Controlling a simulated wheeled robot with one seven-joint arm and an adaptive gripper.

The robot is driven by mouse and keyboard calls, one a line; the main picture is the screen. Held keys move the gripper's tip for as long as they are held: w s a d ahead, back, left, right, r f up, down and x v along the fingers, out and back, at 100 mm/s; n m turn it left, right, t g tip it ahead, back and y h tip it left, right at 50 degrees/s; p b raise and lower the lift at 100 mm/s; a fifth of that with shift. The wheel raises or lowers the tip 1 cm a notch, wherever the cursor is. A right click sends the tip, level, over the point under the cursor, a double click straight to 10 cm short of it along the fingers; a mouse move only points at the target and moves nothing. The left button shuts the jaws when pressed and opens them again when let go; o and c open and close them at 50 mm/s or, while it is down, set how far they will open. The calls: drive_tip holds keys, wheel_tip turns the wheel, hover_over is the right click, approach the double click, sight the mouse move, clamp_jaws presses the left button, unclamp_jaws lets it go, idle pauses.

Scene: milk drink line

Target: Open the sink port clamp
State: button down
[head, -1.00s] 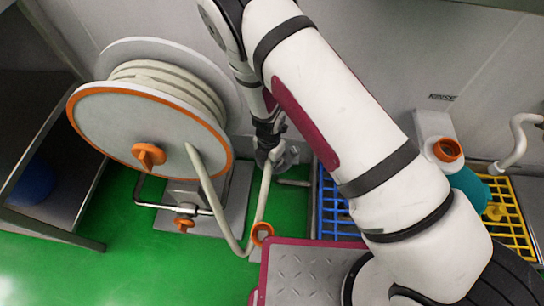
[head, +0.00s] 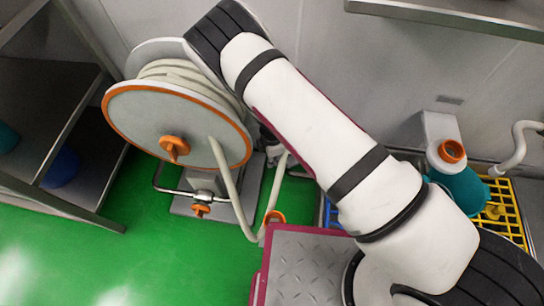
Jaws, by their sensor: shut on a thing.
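My gripper is hidden behind my own white forearm in the head view. The sink port, seen earlier as a grey flanged fitting on the floor right of the hose reel, is now mostly covered by the forearm. Only a small grey and dark patch (head: 273,152) shows at the forearm's left edge, and I cannot tell whether it is port, clamp or gripper. The clamp itself cannot be made out, nor whether it is open or closed.
A hose reel (head: 150,120) with an orange rim stands left of the port. Its pale hose (head: 232,190) loops down to an orange ring (head: 274,217). A metal shelf (head: 90,140) stands left. A yellow grid crate (head: 510,205) and teal vessel (head: 462,190) are right. Green floor (head: 110,245) is clear.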

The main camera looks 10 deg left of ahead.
idle(0.4)
drive_tip(key=c, duration=1.4)
unclamp_jaws()
